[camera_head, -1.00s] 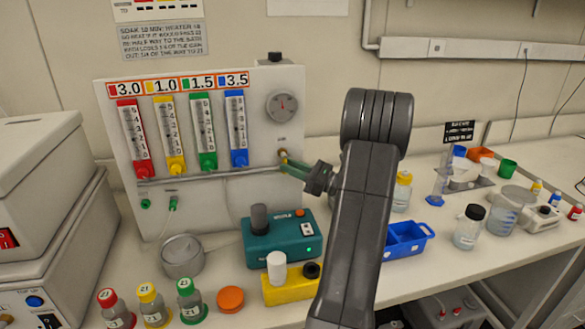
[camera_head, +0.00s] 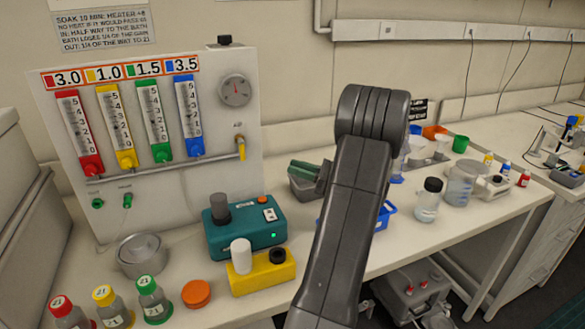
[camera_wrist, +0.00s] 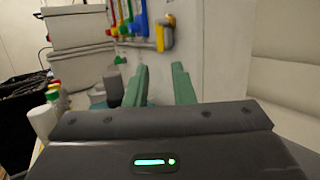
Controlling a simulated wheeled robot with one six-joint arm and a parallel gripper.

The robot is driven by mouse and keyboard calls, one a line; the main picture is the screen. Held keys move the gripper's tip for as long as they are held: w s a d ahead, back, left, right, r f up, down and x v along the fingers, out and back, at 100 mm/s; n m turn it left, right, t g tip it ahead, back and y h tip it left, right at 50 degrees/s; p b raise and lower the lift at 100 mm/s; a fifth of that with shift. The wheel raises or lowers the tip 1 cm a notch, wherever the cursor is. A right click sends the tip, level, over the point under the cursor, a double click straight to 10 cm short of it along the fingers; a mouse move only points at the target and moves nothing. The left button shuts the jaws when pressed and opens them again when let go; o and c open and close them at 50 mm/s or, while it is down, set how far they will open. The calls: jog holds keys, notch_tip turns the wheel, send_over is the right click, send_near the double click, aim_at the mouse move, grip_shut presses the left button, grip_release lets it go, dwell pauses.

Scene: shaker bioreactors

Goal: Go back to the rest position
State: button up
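My gripper (camera_head: 306,169) has green fingers and points left in the head view, to the right of the flowmeter panel (camera_head: 220,135). It is apart from the yellow valve (camera_head: 241,148) at the panel's right end. In the wrist view the two green fingers of my gripper (camera_wrist: 158,85) stand apart with nothing between them. The yellow valve (camera_wrist: 163,38) shows beyond them, near the top. My dark arm hides part of the bench and of the blue tray (camera_head: 384,214).
A teal device (camera_head: 245,233) and a yellow block (camera_head: 262,275) stand on the bench. Capped bottles (camera_head: 112,307), an orange lid (camera_head: 196,293) and a metal pot (camera_head: 142,256) are at left. A black-capped bottle (camera_head: 428,203) stands at right. A grey case (camera_head: 412,292) is below.

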jog(key=shift+a, duration=0.1)
jog(key=p+x, duration=0.3)
jog(key=x, duration=1.1)
jog(key=shift+r, duration=0.2)
jog(key=shift+d+n+g+h, duration=0.3)
jog(key=shift+d+n+h, duration=0.05)
jog(key=shift+n+h, duration=0.25)
